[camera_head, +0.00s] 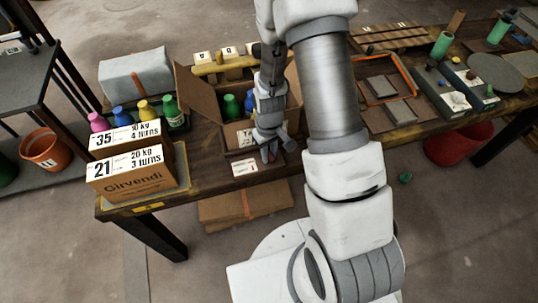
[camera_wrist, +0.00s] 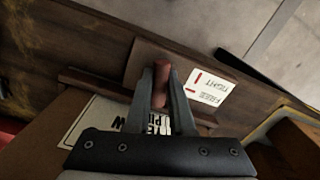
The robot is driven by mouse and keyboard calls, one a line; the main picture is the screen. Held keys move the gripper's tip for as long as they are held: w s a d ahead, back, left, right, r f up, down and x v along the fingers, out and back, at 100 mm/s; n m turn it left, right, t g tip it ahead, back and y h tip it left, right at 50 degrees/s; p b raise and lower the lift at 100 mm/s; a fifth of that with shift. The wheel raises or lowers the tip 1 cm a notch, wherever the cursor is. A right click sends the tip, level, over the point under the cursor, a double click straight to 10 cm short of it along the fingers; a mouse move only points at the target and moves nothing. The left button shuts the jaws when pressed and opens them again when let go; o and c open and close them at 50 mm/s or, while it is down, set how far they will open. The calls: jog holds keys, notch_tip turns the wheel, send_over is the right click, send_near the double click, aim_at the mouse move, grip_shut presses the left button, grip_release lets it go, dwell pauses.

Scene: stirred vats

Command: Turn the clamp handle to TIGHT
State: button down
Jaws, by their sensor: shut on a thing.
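The clamp handle (camera_wrist: 161,70) is a short reddish-brown bar between my fingertips in the wrist view. My gripper (camera_wrist: 160,76) is shut on it, one finger on each side. A white label (camera_wrist: 210,90) with the words FREE and TIGHT and red marks lies just right of the handle, upside down in this view. The handle's base is partly hidden by my fingers, and I cannot tell which mark it points to. In the head view my gripper (camera_head: 268,154) is low at the bench's front edge, beside the small white label (camera_head: 245,167).
An open cardboard box (camera_head: 202,95) with bottles stands behind my gripper. Two labelled cartons (camera_head: 130,178) stand at the bench's left end. An orange-edged tray (camera_head: 385,90) lies right of my arm. Flat cardboard (camera_head: 240,205) lies below the bench.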

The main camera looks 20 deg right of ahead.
jog(key=m+b, duration=0.1)
jog(key=m, duration=0.4)
jog(key=shift+m, duration=0.3)
dwell(0.4)
jog(key=c, duration=0.7)
grip_release()
notch_tip(320, 180, up, 17)
jog(key=p, duration=0.3)
jog(key=shift+r, duration=0.2)
